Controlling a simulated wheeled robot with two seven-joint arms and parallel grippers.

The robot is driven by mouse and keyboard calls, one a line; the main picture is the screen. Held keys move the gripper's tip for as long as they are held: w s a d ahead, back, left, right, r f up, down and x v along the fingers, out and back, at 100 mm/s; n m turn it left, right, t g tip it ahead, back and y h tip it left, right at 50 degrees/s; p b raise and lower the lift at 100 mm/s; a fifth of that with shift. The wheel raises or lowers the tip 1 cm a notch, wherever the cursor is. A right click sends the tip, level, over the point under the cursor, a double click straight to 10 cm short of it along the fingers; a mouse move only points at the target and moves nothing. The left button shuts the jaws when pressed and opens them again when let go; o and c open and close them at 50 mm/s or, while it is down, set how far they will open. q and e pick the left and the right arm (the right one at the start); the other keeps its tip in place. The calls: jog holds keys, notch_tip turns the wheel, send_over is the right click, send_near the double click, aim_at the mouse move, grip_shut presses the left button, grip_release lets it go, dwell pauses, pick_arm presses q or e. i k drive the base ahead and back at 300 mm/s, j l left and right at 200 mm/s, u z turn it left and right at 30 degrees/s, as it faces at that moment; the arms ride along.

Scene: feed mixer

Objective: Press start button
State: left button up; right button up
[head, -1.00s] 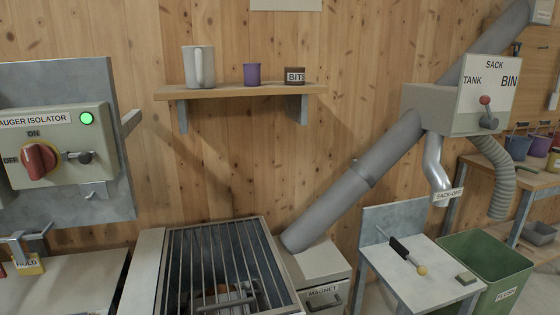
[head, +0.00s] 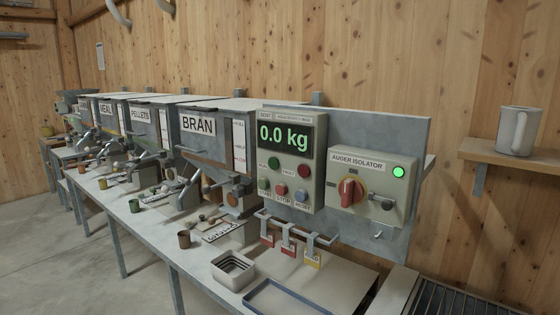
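The grey-green control panel (head: 291,209) stands right of centre with a lit display (head: 285,137) reading 0.0 kg. Low on its face is a row of three buttons: a green start button (head: 264,185) at the left, a red stop button (head: 281,189) in the middle and a blue button (head: 302,196) at the right. Above them are a green round fitting (head: 273,163) and a red one (head: 303,171). The small labels are hard to read. Nothing touches the buttons. Neither of my grippers is in view.
The auger isolator box (head: 395,210) with a red rotary handle (head: 348,190) and lit green lamp (head: 399,171) is right of the panel. A square container (head: 233,268) and blue-edged tray (head: 285,300) sit on the bench. Hoppers stretch left; floor there is clear.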

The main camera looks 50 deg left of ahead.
aim_at(264, 183)
jog(key=u, duration=1.7)
jog(key=z, duration=0.15)
